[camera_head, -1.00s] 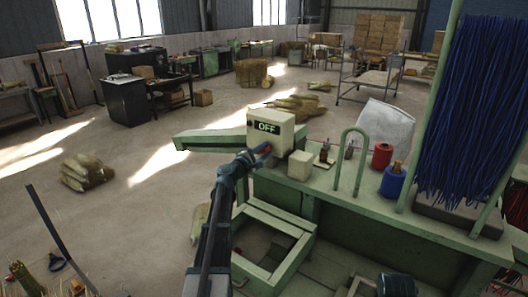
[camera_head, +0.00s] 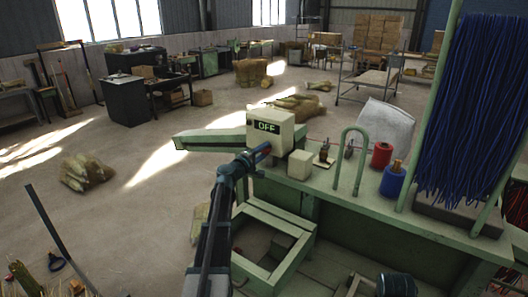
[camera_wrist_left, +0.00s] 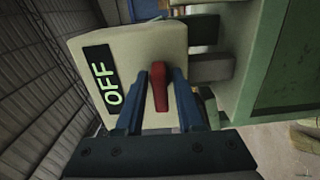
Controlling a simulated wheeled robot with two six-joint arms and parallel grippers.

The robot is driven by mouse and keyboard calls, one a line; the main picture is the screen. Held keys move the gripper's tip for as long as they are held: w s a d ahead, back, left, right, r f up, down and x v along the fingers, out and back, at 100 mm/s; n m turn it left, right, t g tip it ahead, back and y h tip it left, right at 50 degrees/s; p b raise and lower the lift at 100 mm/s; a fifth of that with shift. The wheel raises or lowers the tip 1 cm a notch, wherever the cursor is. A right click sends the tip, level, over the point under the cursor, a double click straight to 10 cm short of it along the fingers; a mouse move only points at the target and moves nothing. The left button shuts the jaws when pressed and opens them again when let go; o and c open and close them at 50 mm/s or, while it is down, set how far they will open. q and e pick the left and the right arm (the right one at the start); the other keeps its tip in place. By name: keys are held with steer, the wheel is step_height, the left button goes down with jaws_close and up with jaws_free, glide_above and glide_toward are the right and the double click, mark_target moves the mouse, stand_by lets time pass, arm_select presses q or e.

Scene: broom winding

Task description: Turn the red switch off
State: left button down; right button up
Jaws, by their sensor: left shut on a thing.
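The switch box (camera_head: 283,131) is a cream box with a dark panel that reads OFF in green letters. It stands on the green bench. The red switch (camera_wrist_left: 160,87) is a small lever on the box face, beside the OFF panel in the left wrist view. My left gripper (camera_wrist_left: 161,92) has its blue fingers on either side of the lever and is shut on it. In the head view the left gripper (camera_head: 258,156) is at the lower front of the box and largely hides the switch. My right gripper is not in view.
The green bench (camera_head: 424,216) holds a small cream block (camera_head: 300,165), a green hoop (camera_head: 351,160), a red spool (camera_head: 381,155) and a blue spool (camera_head: 393,181). Blue bristles (camera_head: 478,105) hang at the right. Open floor lies at the left.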

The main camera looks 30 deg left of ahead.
arm_select(q)
steer(key=shift+d, duration=0.1)
steer(key=c, duration=0.8)
jaws_free()
steer(key=s+a, duration=0.1)
steer(key=s, duration=1.3)
steer(key=shift+a+f, duration=0.1)
